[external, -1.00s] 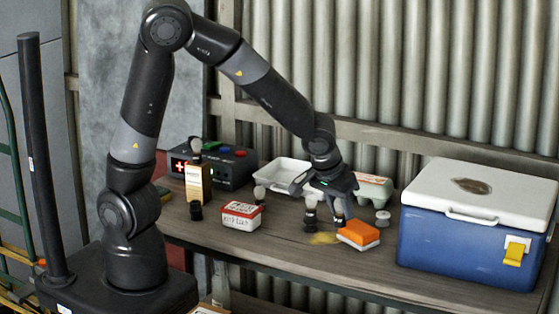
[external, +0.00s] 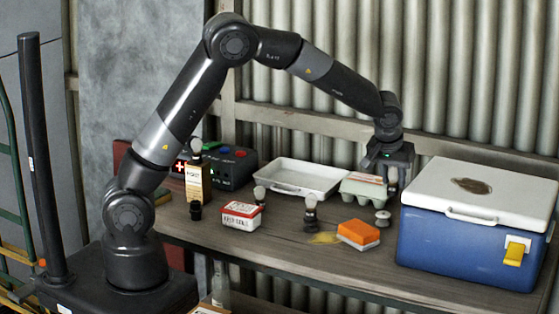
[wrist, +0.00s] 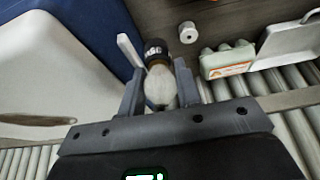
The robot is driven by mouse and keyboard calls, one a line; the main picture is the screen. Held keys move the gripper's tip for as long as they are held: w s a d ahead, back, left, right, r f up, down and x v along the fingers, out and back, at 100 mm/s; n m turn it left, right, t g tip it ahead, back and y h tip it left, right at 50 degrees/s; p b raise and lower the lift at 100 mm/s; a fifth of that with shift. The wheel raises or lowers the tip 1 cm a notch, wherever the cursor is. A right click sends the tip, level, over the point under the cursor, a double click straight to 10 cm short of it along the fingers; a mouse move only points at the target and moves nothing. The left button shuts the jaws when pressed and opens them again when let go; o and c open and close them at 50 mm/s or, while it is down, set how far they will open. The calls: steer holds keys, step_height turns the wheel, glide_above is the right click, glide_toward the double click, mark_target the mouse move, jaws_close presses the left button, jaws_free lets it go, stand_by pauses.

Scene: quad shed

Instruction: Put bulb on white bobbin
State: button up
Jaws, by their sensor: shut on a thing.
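My gripper (external: 391,172) is up over the back right of the table, near the blue cooler. It is shut on a bulb (wrist: 160,86) with a pale glass globe and a black base (wrist: 156,50). The black base points away from the palm. The white bobbin (external: 382,218) stands on the table below the gripper, in front of the egg carton. It also shows in the wrist view (wrist: 188,32), to the right of the held bulb and apart from it.
The blue cooler (external: 470,245) with a white lid stands right. An egg carton (external: 366,190) and a white tray (external: 303,179) lie behind. An orange-topped block (external: 358,234), a dark stand with a bulb (external: 310,202) and a red-white box (external: 241,216) stand left of the bobbin.

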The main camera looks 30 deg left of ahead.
steer(key=w+a+f, duration=0.2)
steer(key=w, duration=0.1)
steer(key=w+a+f, duration=0.2)
steer(key=w, duration=0.2)
steer(key=w+a+f, duration=0.1)
steer(key=w+f, duration=0.2)
steer(key=shift+w+a, duration=0.25)
steer(key=shift+a, duration=0.15)
steer(key=shift+f, duration=2)
steer(key=shift+f, duration=0.1)
steer(key=o, duration=1)
